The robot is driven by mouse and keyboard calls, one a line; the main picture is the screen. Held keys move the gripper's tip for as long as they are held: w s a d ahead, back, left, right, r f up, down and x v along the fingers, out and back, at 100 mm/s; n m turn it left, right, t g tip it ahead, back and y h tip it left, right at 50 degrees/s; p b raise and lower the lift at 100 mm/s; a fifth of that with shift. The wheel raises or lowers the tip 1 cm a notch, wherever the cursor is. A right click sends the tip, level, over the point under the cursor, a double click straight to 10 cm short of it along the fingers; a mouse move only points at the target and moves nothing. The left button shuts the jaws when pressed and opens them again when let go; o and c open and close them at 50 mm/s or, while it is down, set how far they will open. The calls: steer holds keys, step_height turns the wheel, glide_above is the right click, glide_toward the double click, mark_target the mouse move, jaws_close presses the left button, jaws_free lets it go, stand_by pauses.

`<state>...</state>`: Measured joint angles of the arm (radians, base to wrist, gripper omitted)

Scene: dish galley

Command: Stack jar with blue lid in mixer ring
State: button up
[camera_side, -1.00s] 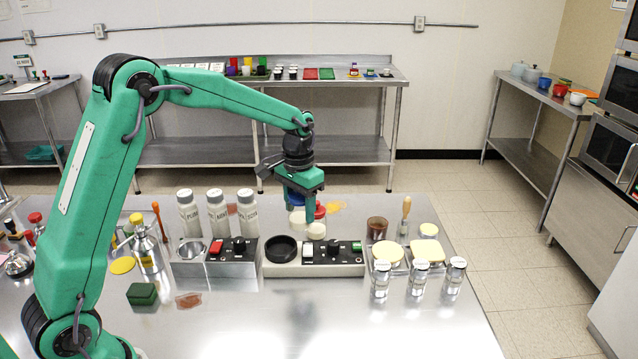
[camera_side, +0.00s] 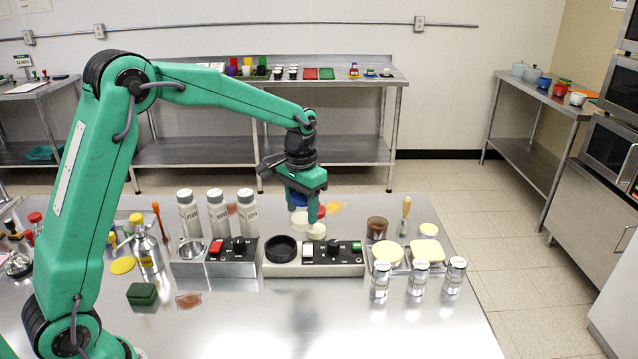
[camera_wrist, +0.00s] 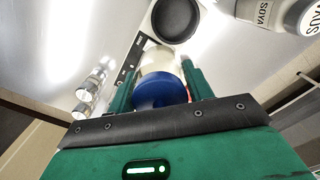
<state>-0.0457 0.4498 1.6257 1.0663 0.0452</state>
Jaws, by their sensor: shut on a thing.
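The jar with the blue lid (camera_wrist: 160,90) is between the two fingers of my gripper (camera_wrist: 158,78) in the wrist view, its pale body beyond the lid. My gripper is shut on it. In the side view my gripper (camera_side: 305,200) hangs behind the black-ringed device, with the blue lid (camera_side: 296,197) partly hidden by a finger. The mixer ring (camera_side: 282,249), a black round cup, sits on the left of a grey device; it also shows at the top of the wrist view (camera_wrist: 175,18). The jar is apart from the ring.
A red-lidded thing (camera_side: 321,212) shows close by the gripper, partly hidden. Several tall labelled bottles (camera_side: 218,212) stand left of it. A second device (camera_side: 215,262) stands left of the ring. Small glass jars (camera_side: 417,280) stand at right.

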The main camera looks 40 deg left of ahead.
steer(key=s+d+r, duration=0.5)
steer(key=s+d, duration=0.2)
steer(key=s, duration=0.2)
steer(key=w+a+f, duration=0.5)
steer(key=a+f, duration=0.2)
steer(key=a, duration=0.3)
steer(key=shift+a+f, duration=0.15)
steer(key=shift+a, duration=0.1)
steer(key=shift+f, duration=2)
steer(key=shift+f, duration=0.4)
steer(key=o, duration=1.2)
steer(key=shift+r, duration=0.15)
